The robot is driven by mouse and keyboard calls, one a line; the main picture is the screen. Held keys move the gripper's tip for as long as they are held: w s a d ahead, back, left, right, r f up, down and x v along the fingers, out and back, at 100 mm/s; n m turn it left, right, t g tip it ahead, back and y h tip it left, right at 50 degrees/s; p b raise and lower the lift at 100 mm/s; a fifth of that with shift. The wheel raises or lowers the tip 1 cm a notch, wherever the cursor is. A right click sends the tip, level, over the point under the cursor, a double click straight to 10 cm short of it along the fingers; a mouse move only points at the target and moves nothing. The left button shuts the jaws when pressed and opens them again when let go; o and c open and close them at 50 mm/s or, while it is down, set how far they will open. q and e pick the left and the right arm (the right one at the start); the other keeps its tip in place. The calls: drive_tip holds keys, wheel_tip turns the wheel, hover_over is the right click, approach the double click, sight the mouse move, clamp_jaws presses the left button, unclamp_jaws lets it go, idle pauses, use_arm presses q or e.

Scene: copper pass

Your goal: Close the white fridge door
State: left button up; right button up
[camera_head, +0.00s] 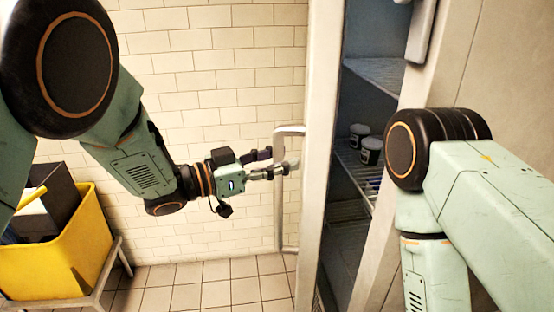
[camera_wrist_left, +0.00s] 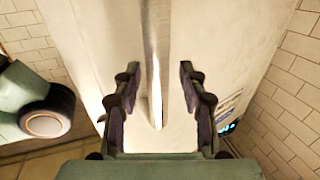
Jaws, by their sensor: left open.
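The white fridge door (camera_head: 319,150) stands open, seen nearly edge-on in the head view, with the fridge interior (camera_head: 350,235) showing to its right. A pale vertical bar handle (camera_head: 280,210) is on the door's left side. My left gripper (camera_head: 281,160) is at the upper part of this handle, fingers pointing right toward the door. In the left wrist view the handle (camera_wrist_left: 156,60) runs between the two open fingers of my left gripper (camera_wrist_left: 155,90), with the door's white face behind it. Contact is not clear. My right gripper is out of view.
Wire shelves (camera_head: 352,165) inside the fridge hold two small dark tubs (camera_head: 371,151) with light lids. My right arm is in front of the fridge's right side. A yellow bin (camera_head: 60,262) stands on a low stand at left. The tiled floor (camera_head: 215,285) between is clear.

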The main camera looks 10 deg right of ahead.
use_arm(q)
drive_tip(key=shift+s+a+r, duration=0.1)
drive_tip(key=v, duration=1.2)
